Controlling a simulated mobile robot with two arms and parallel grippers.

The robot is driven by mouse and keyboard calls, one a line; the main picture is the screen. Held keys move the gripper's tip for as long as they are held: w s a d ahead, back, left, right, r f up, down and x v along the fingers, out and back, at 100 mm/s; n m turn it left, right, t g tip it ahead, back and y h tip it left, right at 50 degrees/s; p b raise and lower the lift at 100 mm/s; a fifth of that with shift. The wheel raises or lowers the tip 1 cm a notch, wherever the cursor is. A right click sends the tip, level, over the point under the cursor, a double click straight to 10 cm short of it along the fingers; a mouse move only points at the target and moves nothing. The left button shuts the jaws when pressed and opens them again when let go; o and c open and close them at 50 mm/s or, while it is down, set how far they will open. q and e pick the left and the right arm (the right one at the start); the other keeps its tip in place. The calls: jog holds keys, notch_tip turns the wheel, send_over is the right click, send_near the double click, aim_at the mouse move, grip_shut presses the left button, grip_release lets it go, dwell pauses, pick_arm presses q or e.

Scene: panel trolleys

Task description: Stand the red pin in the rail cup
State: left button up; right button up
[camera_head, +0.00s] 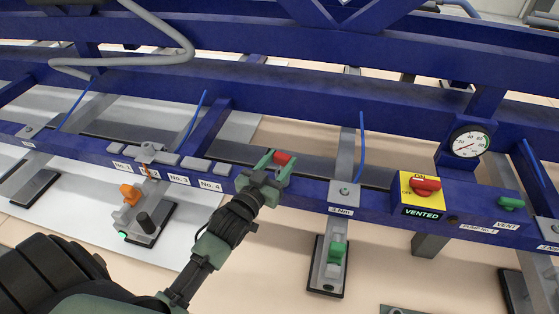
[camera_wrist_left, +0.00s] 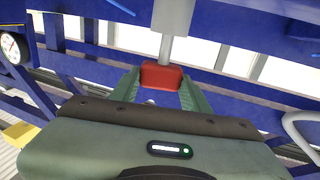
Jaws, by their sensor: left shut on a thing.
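My left gripper (camera_head: 278,160) is over the blue rail (camera_head: 305,198), just right of the No. 4 label, with its green fingers shut on the red pin (camera_head: 282,158). In the left wrist view the red block of the pin (camera_wrist_left: 161,76) sits between the two fingertips (camera_wrist_left: 160,88). A grey metal shaft (camera_wrist_left: 166,46) runs from it towards a pale grey block (camera_wrist_left: 173,16); I cannot tell whether they touch. I cannot clearly make out the rail cup; the gripper hides part of the rail. My right gripper is not in view.
Thin blue rods (camera_head: 362,146) rise along the rail. A grey bracket (camera_head: 150,152) sits by the numbered labels. Blue beams cross behind.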

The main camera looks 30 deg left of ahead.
pick_arm(q)
jog(key=shift+f+b, duration=0.7)
jog(key=shift+f, duration=0.4)
jog(key=o, duration=1.5)
jog(key=shift+r, duration=0.1)
jog(key=s+b, duration=0.2)
jog(key=s, duration=0.5)
jog(key=shift+s, duration=0.4)
